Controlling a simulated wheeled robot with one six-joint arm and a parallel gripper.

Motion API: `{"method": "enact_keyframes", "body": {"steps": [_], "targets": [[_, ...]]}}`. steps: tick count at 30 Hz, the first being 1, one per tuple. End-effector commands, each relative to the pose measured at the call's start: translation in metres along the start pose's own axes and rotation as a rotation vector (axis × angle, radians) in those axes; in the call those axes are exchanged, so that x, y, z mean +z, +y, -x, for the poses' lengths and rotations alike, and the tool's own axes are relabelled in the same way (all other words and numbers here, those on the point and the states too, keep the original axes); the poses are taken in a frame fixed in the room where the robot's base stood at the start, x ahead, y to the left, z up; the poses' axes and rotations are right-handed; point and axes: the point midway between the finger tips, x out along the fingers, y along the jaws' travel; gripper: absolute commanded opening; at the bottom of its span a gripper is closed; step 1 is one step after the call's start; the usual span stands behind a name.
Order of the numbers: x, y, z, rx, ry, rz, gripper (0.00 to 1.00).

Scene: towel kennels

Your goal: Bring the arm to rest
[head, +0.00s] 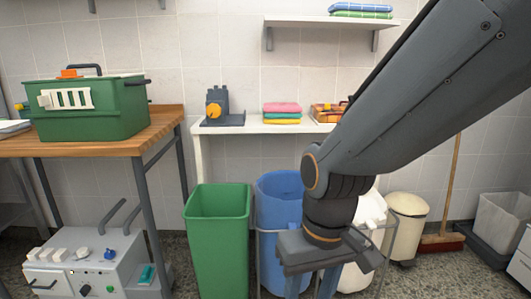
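My arm comes in from the upper right and reaches down to the middle of the head view. My gripper (309,286) points down in front of the blue bin (278,186). Its two fingers stand apart with a gap between them, and nothing shows in the gap. The fingertips are cut off by the bottom edge of the view. The gripper covers part of the blue bin and part of a white bin (372,213) in a wire frame.
A green bin (217,240) stands left of the blue one. A wooden table (160,131) holds a green carrier (90,118); a grey control box (85,265) sits below. Folded towels (282,112) lie on a white shelf (250,127). A cream pedal bin (408,222) and broom (441,240) are right.

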Motion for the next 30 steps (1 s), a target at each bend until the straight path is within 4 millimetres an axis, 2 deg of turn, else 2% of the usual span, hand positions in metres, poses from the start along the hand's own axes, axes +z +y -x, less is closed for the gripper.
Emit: {"method": "enact_keyframes", "body": {"steps": [1,18,24,30], "targets": [[0.004,0.005,0.018,0.005,-0.003,-0.022,0.43],[0.033,0.071,0.123,0.05,-0.024,-0.222,0.43],[0.045,0.089,0.15,0.059,-0.03,-0.278,0.43],[0.05,0.095,0.159,0.064,-0.034,-0.3,0.43]]}}
